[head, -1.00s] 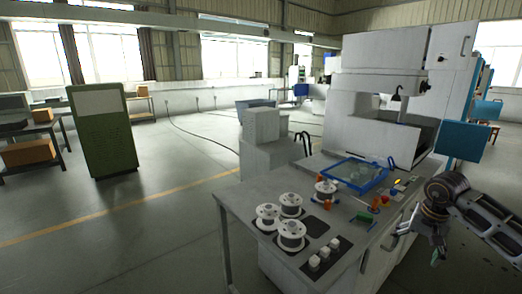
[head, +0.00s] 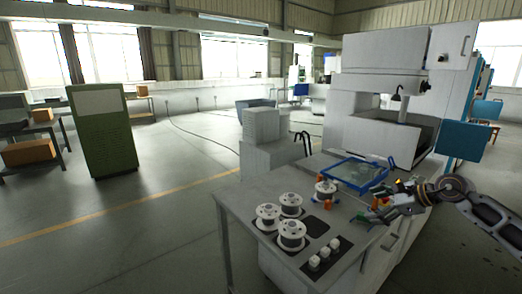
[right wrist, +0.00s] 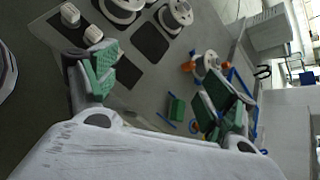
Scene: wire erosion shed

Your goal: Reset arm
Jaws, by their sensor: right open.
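My right gripper (head: 376,207) reaches in from the right over the right part of the grey worktable (head: 240,203). In the right wrist view my right gripper (right wrist: 158,88) shows its two green-padded fingers wide apart, with nothing held between them. A small green block (right wrist: 177,108) lies on the tabletop, seen between the fingers in that view. In the head view the gripper and forearm cover part of the table's right side. My left gripper is not in view.
Several white spools (head: 291,233) stand on the table's front left, near small white knobs (head: 314,263). A blue-framed tray (head: 345,176) lies at the back. A large grey machine (head: 384,47) stands behind. Open floor (head: 120,240) lies to the left.

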